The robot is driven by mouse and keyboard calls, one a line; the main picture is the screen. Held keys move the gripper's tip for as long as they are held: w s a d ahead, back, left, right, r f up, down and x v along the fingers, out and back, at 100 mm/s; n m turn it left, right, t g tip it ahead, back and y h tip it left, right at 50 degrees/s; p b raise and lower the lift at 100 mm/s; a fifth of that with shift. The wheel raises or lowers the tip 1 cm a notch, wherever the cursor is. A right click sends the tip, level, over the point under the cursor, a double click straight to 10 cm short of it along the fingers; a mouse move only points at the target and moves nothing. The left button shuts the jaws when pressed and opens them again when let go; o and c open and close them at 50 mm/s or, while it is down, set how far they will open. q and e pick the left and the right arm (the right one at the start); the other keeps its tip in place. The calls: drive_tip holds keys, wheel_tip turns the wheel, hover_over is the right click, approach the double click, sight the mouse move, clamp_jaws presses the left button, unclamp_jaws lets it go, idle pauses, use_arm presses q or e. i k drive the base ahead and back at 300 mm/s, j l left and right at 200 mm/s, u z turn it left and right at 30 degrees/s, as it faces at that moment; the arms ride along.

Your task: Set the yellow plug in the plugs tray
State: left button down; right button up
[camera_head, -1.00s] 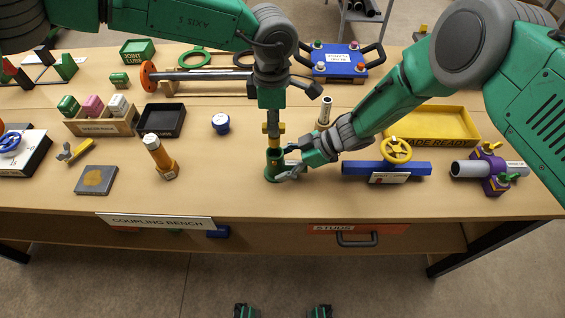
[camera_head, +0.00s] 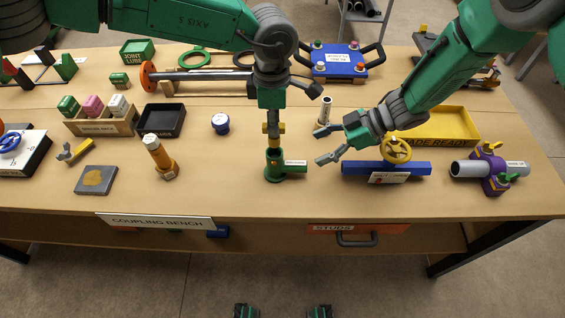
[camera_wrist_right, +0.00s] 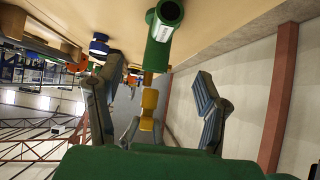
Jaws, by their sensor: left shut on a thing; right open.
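The yellow plug (camera_head: 273,129) is upright above the green pipe fitting (camera_head: 275,166), its narrow lower end meeting the fitting's top. It also shows in the right wrist view (camera_wrist_right: 149,103), in line with the fitting (camera_wrist_right: 165,28). My left gripper (camera_head: 272,116) is shut on the plug from above; its fingers are hard to make out. My right gripper (camera_head: 322,145) is open and empty, right of the fitting and apart from it. A small black tray (camera_head: 149,131) lies to the left; I cannot read whether it is the plugs tray.
A blue bar with a yellow handwheel (camera_head: 397,150) lies by my right gripper. A yellow tray (camera_head: 455,111) is behind it. A grey pipe piece (camera_head: 325,108) stands behind.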

sight(161, 121)
drive_tip(key=k+j, duration=0.15)
drive_tip(key=k, duration=0.35)
drive_tip(key=k+j, duration=0.1)
drive_tip(key=k, duration=0.4)
